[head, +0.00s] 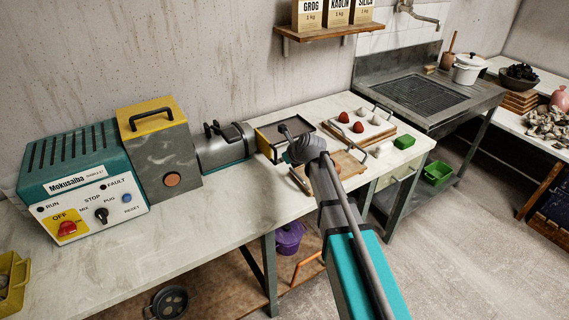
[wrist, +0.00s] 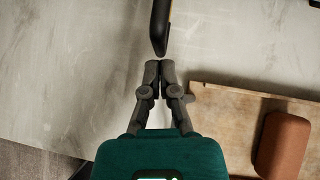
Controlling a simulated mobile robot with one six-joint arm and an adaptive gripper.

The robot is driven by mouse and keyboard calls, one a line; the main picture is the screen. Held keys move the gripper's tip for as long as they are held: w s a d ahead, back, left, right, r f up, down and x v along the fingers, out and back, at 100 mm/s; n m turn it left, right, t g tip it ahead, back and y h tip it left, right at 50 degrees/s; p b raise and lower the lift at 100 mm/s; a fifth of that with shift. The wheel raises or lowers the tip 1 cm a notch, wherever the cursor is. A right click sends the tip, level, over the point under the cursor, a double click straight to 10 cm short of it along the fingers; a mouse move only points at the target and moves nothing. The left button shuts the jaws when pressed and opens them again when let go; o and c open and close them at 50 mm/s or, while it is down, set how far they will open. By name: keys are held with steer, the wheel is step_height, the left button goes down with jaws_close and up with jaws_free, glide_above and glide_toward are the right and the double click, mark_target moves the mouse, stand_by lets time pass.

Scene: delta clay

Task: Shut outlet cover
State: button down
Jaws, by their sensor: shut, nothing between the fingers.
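The teal-and-grey clay machine (head: 85,180) stands on the bench, its metal barrel (head: 225,147) pointing right. A yellow-edged part (head: 264,146) by the barrel's end looks like the outlet cover, standing apart from the barrel mouth; my wrist and arm partly hide this area. In the wrist view a dark, yellow-edged part (wrist: 161,28), probably the cover's edge, comes down just ahead of my fingertips. My gripper (wrist: 159,64) is shut and empty, its tips very close to that edge; I cannot tell if they touch.
A wooden board (wrist: 230,120) with a reddish-brown block (wrist: 283,145) lies right of my gripper. Bare bench top (wrist: 60,70) lies to the left in the wrist view.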

steer(key=shift+w+a, duration=0.1)
steer(key=shift+w, duration=0.05)
steer(key=w+a, duration=0.5)
steer(key=w, duration=0.2)
stand_by(0.3)
steer(key=shift+w+r, duration=0.1)
steer(key=shift+w, duration=0.05)
steer(key=s+d, duration=0.2)
steer(key=s, duration=0.1)
steer(key=shift+d, duration=0.4)
steer(key=p+v, duration=0.7)
steer(key=v, duration=0.3)
steer(key=shift+s+d, duration=0.1)
steer(key=shift+d, duration=0.1)
stand_by(0.4)
